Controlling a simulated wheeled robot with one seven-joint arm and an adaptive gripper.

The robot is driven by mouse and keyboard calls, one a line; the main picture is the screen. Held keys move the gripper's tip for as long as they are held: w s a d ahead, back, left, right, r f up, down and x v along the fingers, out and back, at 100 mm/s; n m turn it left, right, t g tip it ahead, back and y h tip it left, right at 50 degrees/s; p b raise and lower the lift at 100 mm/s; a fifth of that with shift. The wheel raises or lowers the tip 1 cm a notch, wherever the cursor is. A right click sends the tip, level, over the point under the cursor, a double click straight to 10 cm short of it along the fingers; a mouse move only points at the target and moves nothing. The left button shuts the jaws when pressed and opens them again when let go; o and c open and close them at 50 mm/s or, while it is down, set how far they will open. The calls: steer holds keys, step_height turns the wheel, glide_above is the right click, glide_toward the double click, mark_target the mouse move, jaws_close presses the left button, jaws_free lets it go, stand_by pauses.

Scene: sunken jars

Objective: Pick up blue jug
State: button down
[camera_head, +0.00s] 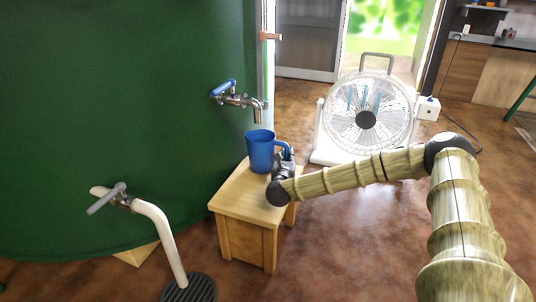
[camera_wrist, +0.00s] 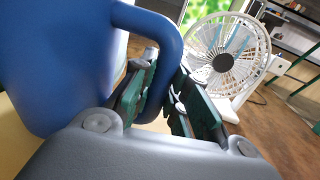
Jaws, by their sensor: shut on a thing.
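The blue jug (camera_head: 260,152) stands upright on or just above a small wooden stool (camera_head: 246,205), below a metal tap with a blue lever. Its handle is on the right side. My gripper (camera_head: 287,155) is at that handle. In the wrist view the blue jug (camera_wrist: 55,60) fills the upper left, and its curved handle passes between the two dark green finger pads of my gripper (camera_wrist: 160,100). The fingers are shut on the handle. I cannot tell whether the jug's base touches the stool, as the wrist view does not show its underside clearly.
The tap (camera_head: 242,100) juts from a big green tank (camera_head: 110,110) above the jug. A white standpipe with a grey tap (camera_head: 160,225) stands at front left. A white fan (camera_head: 366,115) is behind my arm. The brown floor right of the stool is partly clear.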

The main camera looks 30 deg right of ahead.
mark_target(287, 148)
steer(key=shift+r, duration=0.1)
steer(key=shift+r+p, duration=0.5)
steer(key=shift+r, duration=0.1)
step_height(287, 148, up, 2)
steer(key=shift+r+p, duration=0.2)
steer(key=shift+p, duration=0.55)
steer(key=s+r+p, duration=0.1)
steer(key=s+p, duration=0.4)
steer(key=s, duration=1.1)
steer(key=shift+d, duration=0.45)
steer(key=shift+r, duration=0.1)
